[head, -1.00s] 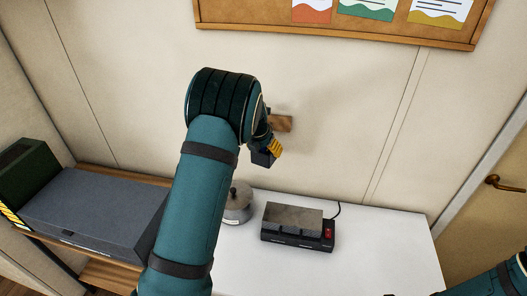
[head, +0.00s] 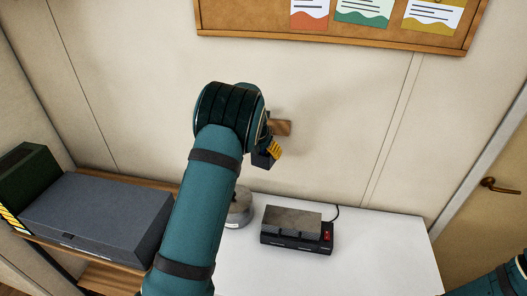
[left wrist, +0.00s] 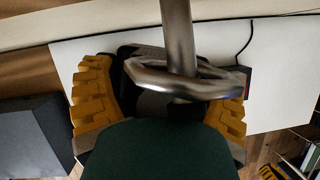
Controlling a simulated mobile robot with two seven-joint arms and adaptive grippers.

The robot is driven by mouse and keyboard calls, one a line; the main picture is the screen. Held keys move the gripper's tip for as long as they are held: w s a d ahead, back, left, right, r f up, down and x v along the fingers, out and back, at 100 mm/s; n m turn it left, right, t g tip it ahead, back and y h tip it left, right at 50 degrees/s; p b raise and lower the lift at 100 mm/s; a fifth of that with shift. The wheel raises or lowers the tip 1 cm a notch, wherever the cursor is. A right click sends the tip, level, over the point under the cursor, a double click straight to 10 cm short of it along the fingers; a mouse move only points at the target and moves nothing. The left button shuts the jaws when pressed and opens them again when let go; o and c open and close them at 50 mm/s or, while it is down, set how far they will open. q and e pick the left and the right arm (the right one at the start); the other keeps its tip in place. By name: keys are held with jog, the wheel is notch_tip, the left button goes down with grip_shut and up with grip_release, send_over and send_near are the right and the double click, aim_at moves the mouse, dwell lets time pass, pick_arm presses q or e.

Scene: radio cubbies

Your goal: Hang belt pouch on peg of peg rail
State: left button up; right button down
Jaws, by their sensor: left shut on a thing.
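The wooden peg rail (head: 282,128) is on the back wall, partly hidden behind my left arm. My left gripper (head: 270,150), with yellow ridged fingertips, is just below and in front of it, shut on the dark belt pouch (head: 262,160). In the left wrist view the pouch (left wrist: 152,103) shows black and grey between the fingers. Its metal loop (left wrist: 150,76) lies across the metal peg (left wrist: 177,30), which comes from the top. They overlap in the picture; I cannot tell for sure whether the loop is around the peg. My right gripper is out of view.
Below, the white table (head: 380,255) holds a grey-topped black device (head: 292,225) with a red switch and a round metal tin (head: 240,207). A grey box (head: 95,215) sits on the wooden shelf at left. The wall right of the rail is clear.

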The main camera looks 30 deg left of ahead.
pick_arm(q)
jog(key=shift+w, duration=0.2)
jog(key=o, duration=1.1)
